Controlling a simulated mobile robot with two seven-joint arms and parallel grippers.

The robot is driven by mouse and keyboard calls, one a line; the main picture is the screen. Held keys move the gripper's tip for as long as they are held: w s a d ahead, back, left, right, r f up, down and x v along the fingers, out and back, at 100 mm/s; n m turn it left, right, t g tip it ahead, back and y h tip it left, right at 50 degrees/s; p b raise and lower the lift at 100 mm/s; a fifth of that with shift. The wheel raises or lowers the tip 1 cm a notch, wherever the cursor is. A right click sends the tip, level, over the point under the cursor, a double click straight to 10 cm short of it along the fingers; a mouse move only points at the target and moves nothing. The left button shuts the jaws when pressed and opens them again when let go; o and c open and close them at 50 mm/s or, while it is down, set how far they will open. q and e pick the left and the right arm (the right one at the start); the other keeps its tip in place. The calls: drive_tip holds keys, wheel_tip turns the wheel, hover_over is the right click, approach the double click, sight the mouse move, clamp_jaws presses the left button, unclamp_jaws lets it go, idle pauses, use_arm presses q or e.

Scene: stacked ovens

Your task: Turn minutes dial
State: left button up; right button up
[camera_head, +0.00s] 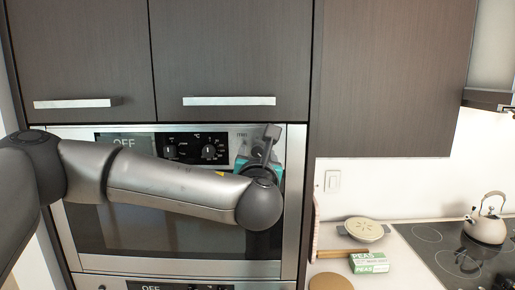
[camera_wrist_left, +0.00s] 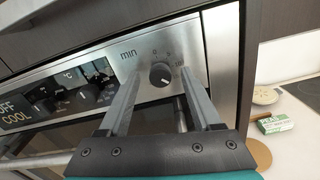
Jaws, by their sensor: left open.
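The minutes dial (camera_wrist_left: 160,74) is a round dark knob on the steel control panel, labelled "min", in the left wrist view. My left gripper (camera_wrist_left: 161,88) is open, with one finger on each side of the dial in that view; I cannot tell whether either finger touches it. In the head view my left gripper (camera_head: 266,140) is in front of the right end of the upper oven's panel and hides the dial. My right gripper is not in view.
Two other knobs (camera_head: 208,151) and a display reading OFF (camera_head: 124,142) are left on the panel. Cabinet handles (camera_head: 229,101) are above.

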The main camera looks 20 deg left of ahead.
use_arm(q)
drive_tip(key=shift+w+a, duration=0.2)
drive_tip(key=shift+w, duration=0.3)
drive_tip(key=shift+c, duration=0.4)
clamp_jaws()
